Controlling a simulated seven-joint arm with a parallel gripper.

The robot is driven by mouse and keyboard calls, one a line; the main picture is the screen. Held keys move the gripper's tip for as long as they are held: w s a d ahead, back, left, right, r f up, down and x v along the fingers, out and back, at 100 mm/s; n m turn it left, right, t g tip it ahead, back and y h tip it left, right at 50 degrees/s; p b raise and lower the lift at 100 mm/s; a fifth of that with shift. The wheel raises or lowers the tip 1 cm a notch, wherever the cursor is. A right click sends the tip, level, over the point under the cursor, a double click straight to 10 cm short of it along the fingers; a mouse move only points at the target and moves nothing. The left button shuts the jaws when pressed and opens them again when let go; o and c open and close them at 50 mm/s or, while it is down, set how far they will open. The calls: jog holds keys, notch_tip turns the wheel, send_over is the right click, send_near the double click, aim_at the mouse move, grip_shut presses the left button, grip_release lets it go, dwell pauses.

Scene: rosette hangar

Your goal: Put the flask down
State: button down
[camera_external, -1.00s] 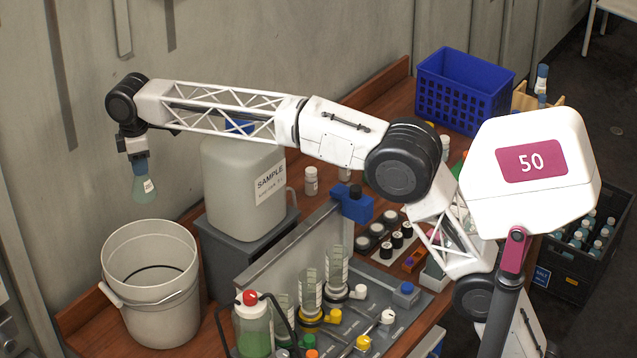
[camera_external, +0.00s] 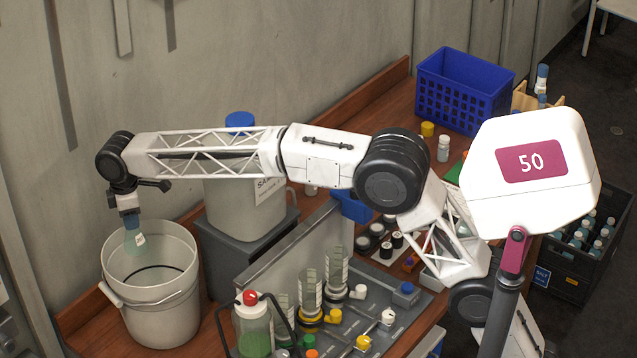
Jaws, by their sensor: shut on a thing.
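My gripper (camera_external: 131,216) is at the left, pointing down over the white bucket. It is shut on the flask (camera_external: 136,242), a translucent green-blue conical flask with a small white label. The flask hangs upright at the bucket's mouth, in front of its far inner wall in this view. I cannot tell whether its base is below the rim. The fingertips and the flask's neck are too small to see clearly.
The white bucket (camera_external: 165,318) stands on the wooden bench. A large blue-capped container (camera_external: 228,201) stands on a grey block just right of it. A rack with bottles and cylinders (camera_external: 378,318) fills the front. A blue crate (camera_external: 463,92) stands at the back.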

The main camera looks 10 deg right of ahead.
aim_at(134, 236)
notch_tip(134, 236, down, 6)
jog(key=shift+f, duration=0.15)
dwell(0.3)
jog(key=shift+f, duration=3.15)
jog(key=shift+f, duration=1.8)
jog(key=shift+f, duration=0.6)
jog(key=c, duration=0.8)
grip_release()
jog(key=shift+r, duration=0.1)
notch_tip(134, 236, up, 13)
jog(key=shift+f, duration=0.1)
